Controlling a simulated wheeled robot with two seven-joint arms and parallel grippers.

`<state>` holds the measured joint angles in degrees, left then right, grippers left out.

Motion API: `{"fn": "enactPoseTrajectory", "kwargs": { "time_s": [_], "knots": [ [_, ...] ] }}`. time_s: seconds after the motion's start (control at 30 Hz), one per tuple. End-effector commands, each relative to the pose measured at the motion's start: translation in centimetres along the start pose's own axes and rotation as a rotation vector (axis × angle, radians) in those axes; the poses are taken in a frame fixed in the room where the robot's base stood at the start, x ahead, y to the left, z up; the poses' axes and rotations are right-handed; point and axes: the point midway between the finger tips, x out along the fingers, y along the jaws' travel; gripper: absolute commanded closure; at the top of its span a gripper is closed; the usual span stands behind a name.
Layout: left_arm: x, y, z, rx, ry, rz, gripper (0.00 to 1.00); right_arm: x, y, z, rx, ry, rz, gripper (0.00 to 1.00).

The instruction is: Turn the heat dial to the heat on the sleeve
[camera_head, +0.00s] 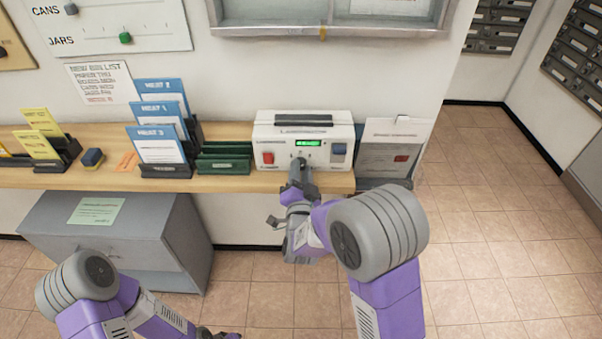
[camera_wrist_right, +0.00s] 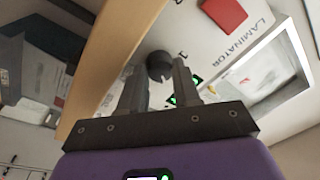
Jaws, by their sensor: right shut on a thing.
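The white laminator (camera_head: 262,131) stands on the wooden shelf with a lit green display (camera_head: 308,143). A digit 1 shows beside the dial in the wrist view; the pointer is not clear. Blue sleeves (camera_head: 160,145) stand in a black rack to the left; their labels appear to read heat 3, 1 and 2 from front to back. My left gripper (camera_head: 217,334) is partly cut off at the bottom edge.
The laminator has a red switch (camera_head: 268,158) on its left. A green rack (camera_head: 222,160) stands left of it and a grey holder with a sheet (camera_head: 390,160) stands right. A grey cabinet (camera_head: 130,235) sits below the shelf. The tiled floor at right is clear.

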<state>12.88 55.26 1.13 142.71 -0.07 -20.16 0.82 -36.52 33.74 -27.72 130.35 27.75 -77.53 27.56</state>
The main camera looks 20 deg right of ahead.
Motion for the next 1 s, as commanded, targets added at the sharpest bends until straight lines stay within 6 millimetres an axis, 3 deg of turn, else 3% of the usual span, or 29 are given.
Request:
{"fn": "enactPoseTrajectory", "kwargs": {
  "time_s": [0.4,1.0],
  "knots": [
    [-0.01,0.0,-0.01,0.0,0.0,0.0,1.0,-0.02,-0.05,0.13,0.238,0.017,0.017,0.99],
    [0.0,0.0,0.0,0.0,0.0,0.0,1.0,-0.05,-0.07,0.2,0.29,0.02,0.02,0.99]
  ]
}}
